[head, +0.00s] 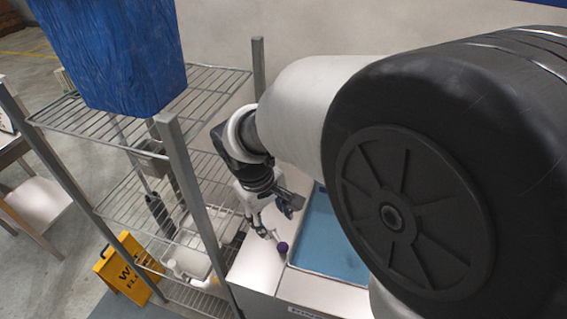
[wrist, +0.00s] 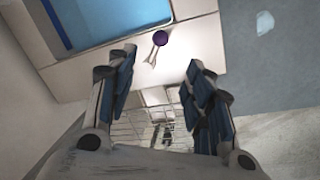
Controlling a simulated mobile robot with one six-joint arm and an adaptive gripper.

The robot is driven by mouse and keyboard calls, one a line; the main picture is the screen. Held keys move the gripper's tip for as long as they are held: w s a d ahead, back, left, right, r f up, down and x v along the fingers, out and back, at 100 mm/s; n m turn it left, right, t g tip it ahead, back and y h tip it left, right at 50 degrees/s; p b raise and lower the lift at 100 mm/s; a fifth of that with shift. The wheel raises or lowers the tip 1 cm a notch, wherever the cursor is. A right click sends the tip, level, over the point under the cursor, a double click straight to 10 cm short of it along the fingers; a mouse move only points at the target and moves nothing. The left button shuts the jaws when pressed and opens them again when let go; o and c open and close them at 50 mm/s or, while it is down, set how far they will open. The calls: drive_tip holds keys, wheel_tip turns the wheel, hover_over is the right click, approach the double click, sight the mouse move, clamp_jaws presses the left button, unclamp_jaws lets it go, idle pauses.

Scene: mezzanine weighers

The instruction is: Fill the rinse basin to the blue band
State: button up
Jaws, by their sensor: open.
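The rinse basin (head: 333,243) is set in a pale counter, partly hidden by my arm in the head view. Its inside looks light blue; it also shows at the top left of the wrist view (wrist: 112,18). A dark blue band (wrist: 54,20) runs along its left side there; I cannot tell how the water stands against it. A purple knob (wrist: 160,38) on a pale forked lever sits on the counter beside the basin; it also shows in the head view (head: 283,247). My gripper (wrist: 160,68) is open and empty, its fingers apart on either side below the knob, not touching it.
A wire shelf rack (head: 205,150) stands left of the counter, with a blue bin (head: 112,50) on top. A yellow wet-floor sign (head: 128,268) stands on the floor beyond the rack. The counter around the knob looks clear.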

sight(282, 245)
drive_tip(key=f+b, duration=0.1)
drive_tip(key=f, duration=0.4)
drive_tip(key=w+d+f+b, duration=0.1)
drive_tip(key=f+b, duration=0.1)
drive_tip(key=f, duration=0.3)
drive_tip(key=w+d+f+b, duration=0.1)
drive_tip(key=f+b, duration=0.1)
drive_tip(key=f, duration=0.4)
drive_tip(key=shift+d, duration=0.1)
drive_tip(key=shift+c, duration=0.2)
clamp_jaws()
